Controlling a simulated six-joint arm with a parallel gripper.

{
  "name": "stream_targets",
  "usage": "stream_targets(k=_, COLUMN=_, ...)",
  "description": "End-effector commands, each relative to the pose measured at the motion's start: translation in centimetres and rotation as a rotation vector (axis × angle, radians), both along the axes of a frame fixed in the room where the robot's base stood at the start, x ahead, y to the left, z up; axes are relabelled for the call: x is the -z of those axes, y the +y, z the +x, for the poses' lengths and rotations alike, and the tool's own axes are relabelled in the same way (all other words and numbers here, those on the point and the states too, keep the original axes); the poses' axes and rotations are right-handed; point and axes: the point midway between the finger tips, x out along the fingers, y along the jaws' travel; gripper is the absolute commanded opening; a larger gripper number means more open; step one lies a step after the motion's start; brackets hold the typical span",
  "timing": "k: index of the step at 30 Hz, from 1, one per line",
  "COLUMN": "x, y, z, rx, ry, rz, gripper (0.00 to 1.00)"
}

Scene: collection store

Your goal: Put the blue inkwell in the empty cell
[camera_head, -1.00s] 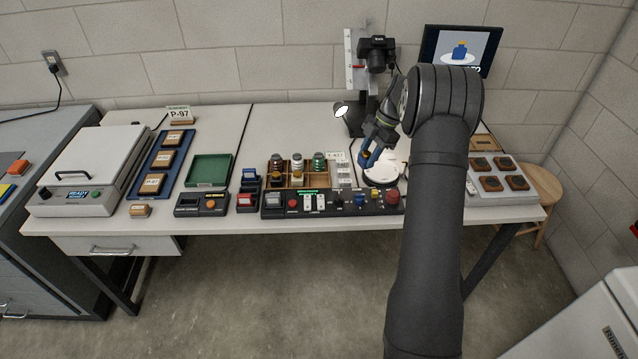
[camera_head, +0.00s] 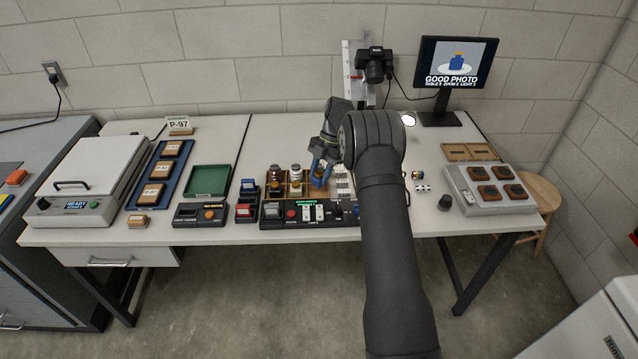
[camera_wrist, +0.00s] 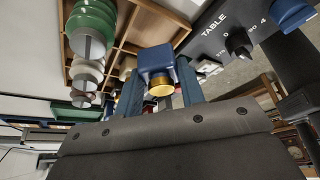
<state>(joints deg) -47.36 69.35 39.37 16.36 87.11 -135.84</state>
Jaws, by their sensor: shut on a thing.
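The blue inkwell (camera_wrist: 158,62), with a brass-coloured cap, is between the fingers of my gripper (camera_wrist: 160,92) in the wrist view. In the head view my gripper (camera_head: 322,168) is over the right part of the wooden compartment tray (camera_head: 284,195). The tray also shows in the wrist view (camera_wrist: 126,47), with bare cells beside the inkwell. I cannot tell whether the inkwell is above a cell or partly in one.
A black control panel (camera_head: 275,222) runs along the tray's front; its "TABLE" knob (camera_wrist: 238,42) is close in the wrist view. A green tray (camera_head: 207,180) lies left. The monitor (camera_head: 455,63) reads "GOOD PHOTO". My arm hides the white turntable.

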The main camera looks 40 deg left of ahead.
Motion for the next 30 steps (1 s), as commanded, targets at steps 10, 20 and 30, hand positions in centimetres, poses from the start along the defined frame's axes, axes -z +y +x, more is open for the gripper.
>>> stream_targets(k=10, x=3.5, y=0.3, z=-0.2, rx=0.001, ry=0.002, rz=-0.002, gripper=0.11)
stream_targets(k=20, x=4.3, y=0.4, z=-0.1, rx=0.001, ry=0.0, rz=0.001, gripper=0.11)
stream_targets(k=30, x=4.5, y=0.4, z=-0.1, rx=0.001, ry=0.0, rz=0.001, gripper=0.45)
